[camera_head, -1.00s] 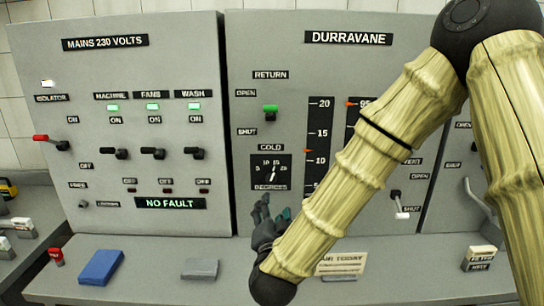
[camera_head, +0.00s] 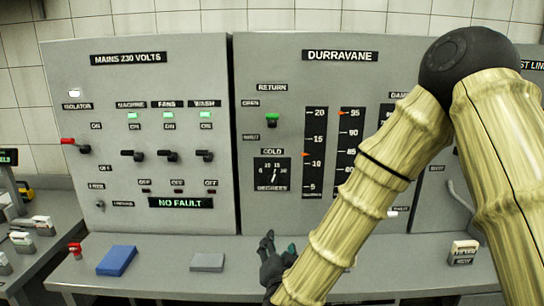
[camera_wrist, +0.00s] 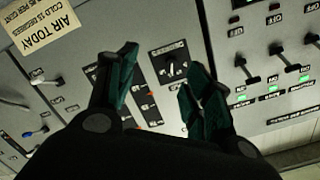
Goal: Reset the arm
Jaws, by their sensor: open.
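My gripper (camera_head: 279,252) is low in front of the Durravane panel (camera_head: 350,85) in the head view, over the grey ledge. In the wrist view my gripper (camera_wrist: 160,88) is open, with its two green-padded fingers apart and nothing between them. The cold dial (camera_wrist: 172,66) shows beyond the fingers in the wrist view, and the gripper is apart from it. In the head view the dial (camera_head: 272,174) is above and left of the gripper. My arm hides the right part of the panel.
The mains panel (camera_head: 140,80) stands at left with a red isolator lever (camera_head: 70,142) and several black switches. A blue block (camera_head: 117,260), a grey block (camera_head: 207,262) and a red knob (camera_head: 75,250) are on the ledge (camera_head: 165,275). A paper note (camera_wrist: 45,27) shows in the wrist view.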

